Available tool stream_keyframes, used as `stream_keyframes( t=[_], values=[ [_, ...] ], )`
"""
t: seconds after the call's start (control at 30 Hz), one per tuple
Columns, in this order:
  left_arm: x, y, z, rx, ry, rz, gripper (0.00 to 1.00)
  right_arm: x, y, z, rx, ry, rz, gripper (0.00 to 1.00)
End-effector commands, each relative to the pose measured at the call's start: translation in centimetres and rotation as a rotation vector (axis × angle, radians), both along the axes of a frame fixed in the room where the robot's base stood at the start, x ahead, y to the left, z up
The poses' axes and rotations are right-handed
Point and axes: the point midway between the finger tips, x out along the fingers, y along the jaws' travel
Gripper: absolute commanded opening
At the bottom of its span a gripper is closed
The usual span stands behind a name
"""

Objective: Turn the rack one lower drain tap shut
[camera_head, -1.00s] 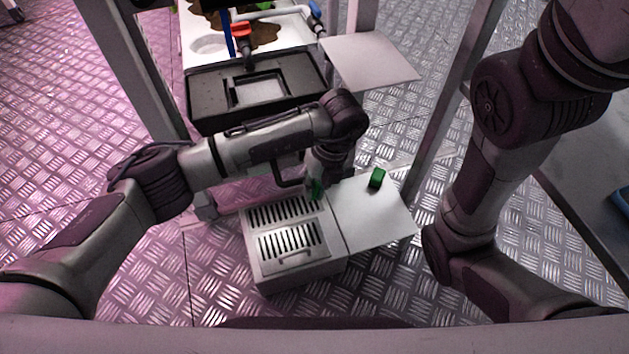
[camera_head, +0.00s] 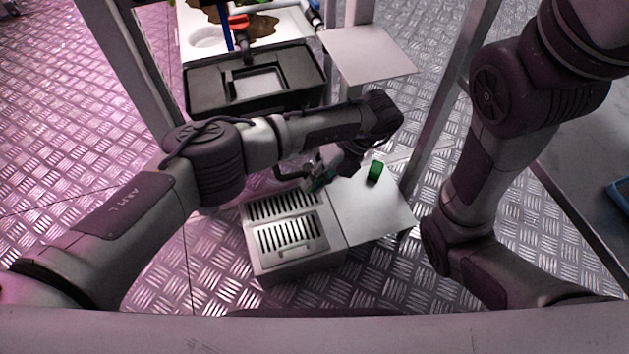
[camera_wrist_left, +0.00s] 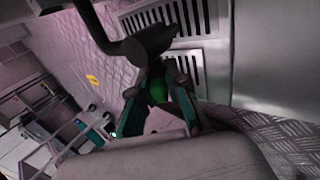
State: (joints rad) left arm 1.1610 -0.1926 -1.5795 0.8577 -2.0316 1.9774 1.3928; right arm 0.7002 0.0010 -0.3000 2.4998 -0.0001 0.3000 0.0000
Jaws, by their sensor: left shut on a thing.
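The lower drain tap (camera_wrist_left: 150,42) is a dark, bent pipe with a rounded end in the left wrist view. In the head view its dark pipe (camera_head: 288,174) sits above the slotted drain box, partly hidden by my left arm. My left gripper (camera_head: 318,185) is at the tap's end, above the far right of the box. In the left wrist view my left gripper (camera_wrist_left: 160,92) is shut on a small green piece, seemingly the tap's handle (camera_wrist_left: 157,88), mostly hidden between the fingers. The handle's exact angle is unclear. My right gripper is out of view.
The drain box (camera_head: 285,270) has slotted grates and stands on the metal floor. A white plate (camera_head: 375,215) beside it carries a green block (camera_head: 375,171). Above are a black tray (camera_head: 215,95), a red tap handle (camera_head: 238,22) and another white plate (camera_head: 370,55). Rack posts (camera_head: 435,120) stand close.

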Motion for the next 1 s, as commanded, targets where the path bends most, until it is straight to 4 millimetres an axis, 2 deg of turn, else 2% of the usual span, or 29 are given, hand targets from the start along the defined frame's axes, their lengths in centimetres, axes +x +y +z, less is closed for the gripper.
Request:
stream_keyframes(
  t=[0.17, 0.2, 0.3, 0.33, 0.77, 1.0],
  values=[
    [0.07, 0.04, 0.03, 0.001, -0.002, 0.0, 0.0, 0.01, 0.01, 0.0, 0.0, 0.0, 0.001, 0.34],
    [0.07, 0.04, 0.03, 0.0, -0.002, 0.0, 0.21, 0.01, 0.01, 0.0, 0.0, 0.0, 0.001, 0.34],
    [0.05, 0.03, 0.01, 0.0, -0.002, 0.0, 0.38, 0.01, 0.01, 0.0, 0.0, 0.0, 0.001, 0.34],
    [0.05, 0.03, 0.01, -0.001, -0.002, 0.0, 0.4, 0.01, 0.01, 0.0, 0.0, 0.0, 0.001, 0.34],
    [0.0, 0.02, 0.0, -0.004, -0.001, 0.0, 0.4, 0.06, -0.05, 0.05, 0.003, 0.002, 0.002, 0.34],
    [-0.04, 0.19, 0.15, -0.089, -0.027, 0.0, 0.4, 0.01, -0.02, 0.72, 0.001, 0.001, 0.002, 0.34]
  ],
)
